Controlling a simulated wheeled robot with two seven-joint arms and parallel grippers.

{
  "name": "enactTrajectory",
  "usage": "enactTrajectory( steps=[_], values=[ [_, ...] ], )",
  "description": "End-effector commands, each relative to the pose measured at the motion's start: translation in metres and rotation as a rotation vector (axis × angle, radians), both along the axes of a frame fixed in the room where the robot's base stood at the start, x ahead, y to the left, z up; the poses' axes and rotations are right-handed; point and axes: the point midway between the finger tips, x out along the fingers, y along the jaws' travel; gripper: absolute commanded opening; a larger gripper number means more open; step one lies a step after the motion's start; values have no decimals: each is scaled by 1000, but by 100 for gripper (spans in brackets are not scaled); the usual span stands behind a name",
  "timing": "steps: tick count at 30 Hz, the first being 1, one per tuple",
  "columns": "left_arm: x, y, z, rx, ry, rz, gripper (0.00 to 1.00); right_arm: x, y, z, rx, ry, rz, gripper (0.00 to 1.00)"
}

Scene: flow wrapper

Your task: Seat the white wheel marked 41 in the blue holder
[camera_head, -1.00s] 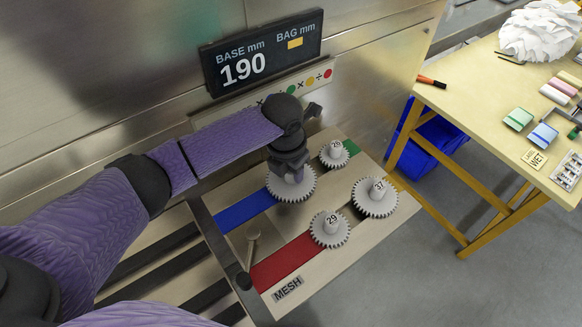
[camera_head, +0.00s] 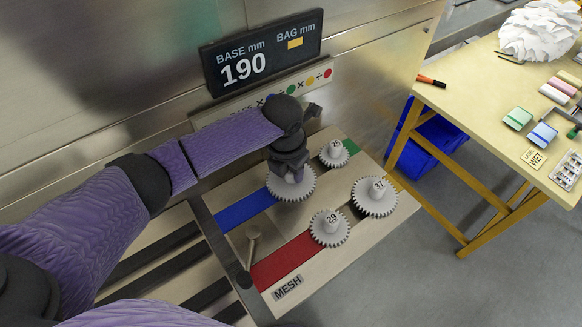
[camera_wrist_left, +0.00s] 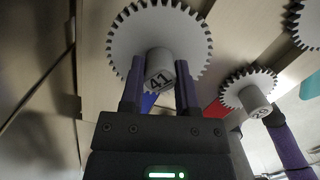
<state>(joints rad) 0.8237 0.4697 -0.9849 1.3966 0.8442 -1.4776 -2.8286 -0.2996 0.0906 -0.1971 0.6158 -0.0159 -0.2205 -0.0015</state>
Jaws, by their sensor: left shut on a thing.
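The white wheel marked 41 (camera_wrist_left: 190,30) is a toothed gear with a raised hub, and its number shows in the left wrist view. My left gripper (camera_wrist_left: 160,95) is shut on that hub, one finger on each side. In the head view the wheel (camera_head: 303,190) is at the upper right end of the blue strip (camera_head: 245,210), with my left gripper (camera_head: 291,177) above it. I cannot tell whether the wheel touches the board or is seated, as its underside and the blue holder's end are hidden. My right gripper is not in view.
Wheels marked 29 (camera_head: 330,238) and 37 (camera_head: 385,197), and another small wheel (camera_head: 343,158), stand close by on the board (camera_head: 340,272). A peg-like lever (camera_head: 251,250) stands near the red strip (camera_head: 283,262). A display (camera_head: 262,52) is behind. A yellow table (camera_head: 470,100) is at right.

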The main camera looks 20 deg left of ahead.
Motion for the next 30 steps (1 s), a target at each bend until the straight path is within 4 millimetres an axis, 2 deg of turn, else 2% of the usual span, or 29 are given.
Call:
enactTrajectory(
  steps=[4, 5, 9, 11, 17, 19, 27, 30],
  values=[
    [-2, 0, -3, 2, 7, 0, 0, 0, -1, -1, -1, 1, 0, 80],
    [-2, 0, -3, 2, 7, 0, 41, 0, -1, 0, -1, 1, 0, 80],
    [-1, 0, -2, 1, 6, 0, 71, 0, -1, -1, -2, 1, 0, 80],
    [-1, 0, -2, 1, 5, 0, 80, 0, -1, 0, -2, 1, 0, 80],
    [-1, 0, -1, 0, 3, 0, 80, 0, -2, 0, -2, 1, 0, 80],
    [-1, 0, 5, 0, 1, 0, 80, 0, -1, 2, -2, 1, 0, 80],
    [-8, 3, 71, 0, -1, -1, 80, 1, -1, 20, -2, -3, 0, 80],
    [-10, 4, 88, 1, 1, -1, 80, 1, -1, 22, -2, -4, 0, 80]
  ],
)
